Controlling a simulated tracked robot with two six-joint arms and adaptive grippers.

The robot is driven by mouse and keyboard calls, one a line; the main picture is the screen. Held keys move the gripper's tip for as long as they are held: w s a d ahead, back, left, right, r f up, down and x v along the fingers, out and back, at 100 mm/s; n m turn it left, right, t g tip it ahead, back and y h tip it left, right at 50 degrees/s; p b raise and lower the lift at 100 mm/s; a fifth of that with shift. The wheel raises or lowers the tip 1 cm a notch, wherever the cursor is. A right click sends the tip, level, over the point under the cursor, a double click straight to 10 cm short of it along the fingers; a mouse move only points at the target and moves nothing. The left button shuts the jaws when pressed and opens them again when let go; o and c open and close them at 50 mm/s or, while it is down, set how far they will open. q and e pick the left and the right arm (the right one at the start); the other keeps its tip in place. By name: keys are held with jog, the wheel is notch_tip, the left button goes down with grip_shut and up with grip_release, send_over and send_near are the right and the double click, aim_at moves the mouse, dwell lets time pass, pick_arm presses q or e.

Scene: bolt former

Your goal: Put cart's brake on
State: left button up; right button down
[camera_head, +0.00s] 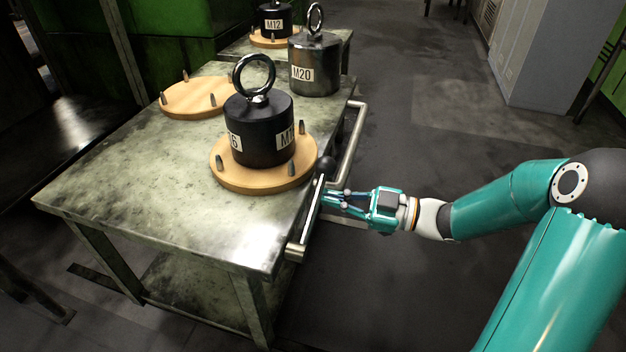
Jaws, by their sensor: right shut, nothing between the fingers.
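The cart (215,225) is a worn grey metal table, seen from above at a slant. On its right side a slanted metal lever (310,213) ends in a black ball knob (325,164) at the top and meets a short metal tube (295,250) at the bottom. It looks like the brake lever. My right gripper (328,200) points left, shut and empty, its fingertips close beside the lever below the knob. I cannot tell whether they touch it. My left gripper is not in view.
A black weight (263,130) with a ring stands on a wooden pegged disc on the cart, near the lever. An M20 weight (316,66) and an empty pegged disc (194,98) sit behind. A bent tube handle (354,140) runs along the cart's right side. Floor on the right is clear.

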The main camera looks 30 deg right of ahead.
aim_at(323, 181)
jog(key=shift+w+a+r+p, duration=0.3)
jog(key=shift+w+a+r, duration=0.15)
jog(key=shift+w+a, duration=0.2)
jog(key=r+p, duration=0.3)
jog(key=r, duration=0.1)
jog(key=shift+s+a, duration=0.3)
jog(key=shift+s, duration=0.05)
jog(key=s+a+r+p, duration=0.1)
jog(key=r, duration=0.1)
jog(key=s+a+r+p, duration=0.1)
jog(key=a+r+p, duration=0.1)
jog(key=s+a+r+p, duration=0.1)
jog(key=r, duration=0.1)
jog(key=shift+s+a+r, duration=0.2)
jog(key=shift+s, duration=0.2)
jog(key=shift+s+a+r+p, duration=0.15)
jog(key=shift+s+a+p, duration=0.15)
jog(key=shift+a, duration=0.05)
jog(key=v, duration=1)
jog(key=shift+p, duration=0.35)
